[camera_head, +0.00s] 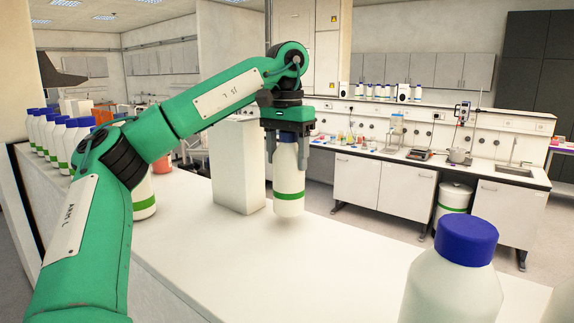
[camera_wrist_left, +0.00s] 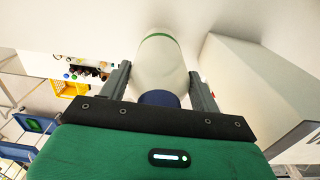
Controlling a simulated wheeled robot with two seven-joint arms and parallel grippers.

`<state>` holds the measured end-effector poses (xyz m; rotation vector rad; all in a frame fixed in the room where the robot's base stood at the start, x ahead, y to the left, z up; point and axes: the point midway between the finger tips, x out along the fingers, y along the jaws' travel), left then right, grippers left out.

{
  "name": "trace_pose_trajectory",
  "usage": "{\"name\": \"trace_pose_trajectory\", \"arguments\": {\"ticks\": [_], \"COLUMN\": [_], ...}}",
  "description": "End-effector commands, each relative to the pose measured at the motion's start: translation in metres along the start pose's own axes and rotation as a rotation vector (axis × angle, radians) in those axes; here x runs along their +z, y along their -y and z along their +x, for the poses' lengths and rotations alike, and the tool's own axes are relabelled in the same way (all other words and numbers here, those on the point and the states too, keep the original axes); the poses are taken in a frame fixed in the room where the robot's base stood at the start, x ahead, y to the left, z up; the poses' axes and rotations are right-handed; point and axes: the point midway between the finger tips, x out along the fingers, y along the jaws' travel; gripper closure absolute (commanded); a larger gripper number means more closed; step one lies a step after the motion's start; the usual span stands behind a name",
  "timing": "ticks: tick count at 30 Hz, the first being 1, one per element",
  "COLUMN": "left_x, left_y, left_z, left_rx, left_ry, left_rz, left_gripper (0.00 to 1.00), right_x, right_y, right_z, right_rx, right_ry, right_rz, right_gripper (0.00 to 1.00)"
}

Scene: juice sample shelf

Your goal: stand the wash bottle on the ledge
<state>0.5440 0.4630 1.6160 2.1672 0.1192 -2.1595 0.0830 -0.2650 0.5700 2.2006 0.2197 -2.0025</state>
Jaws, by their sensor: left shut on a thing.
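The wash bottle, a white bottle with a green band (camera_head: 289,188), hangs upright below my left gripper (camera_head: 287,152). The gripper is shut on it near the top, with one finger on each side. The left wrist view shows the bottle's white body (camera_wrist_left: 160,70) and blue cap between the fingers. Its base is just above or at the long white ledge (camera_head: 330,255); I cannot tell whether it touches. A shadow lies below it. My right gripper is out of view.
A tall white block (camera_head: 237,167) stands on the ledge just left of the held bottle. A large blue-capped bottle (camera_head: 455,275) stands at the front right. Several similar bottles (camera_head: 60,140) line the left. The ledge's middle is clear.

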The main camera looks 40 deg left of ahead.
Motion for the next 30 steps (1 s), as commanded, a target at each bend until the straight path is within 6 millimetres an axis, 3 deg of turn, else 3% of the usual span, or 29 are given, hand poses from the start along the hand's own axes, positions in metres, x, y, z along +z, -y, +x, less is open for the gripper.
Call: {"name": "trace_pose_trajectory", "arguments": {"ticks": [7,21,22,25,30], "left_x": [0.0,0.0,0.0,0.0,0.0], "left_y": [0.0,0.0,0.0,0.0,0.0], "left_z": [0.021,0.027,0.027,0.027,0.027], "left_rx": [0.001,0.001,0.0,0.0,0.0], "left_ry": [0.002,0.0,0.001,0.001,0.001], "left_rz": [0.001,0.001,0.0,0.0,0.0], "left_gripper": [0.91,0.91,0.33,0.15,0.15], "right_x": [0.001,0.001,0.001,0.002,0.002], "right_y": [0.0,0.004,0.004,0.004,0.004], "right_z": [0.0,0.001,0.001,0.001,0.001], "right_rx": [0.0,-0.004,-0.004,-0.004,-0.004], "right_ry": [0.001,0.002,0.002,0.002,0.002], "right_rz": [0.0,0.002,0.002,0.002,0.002], "right_gripper": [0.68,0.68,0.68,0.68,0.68]}}
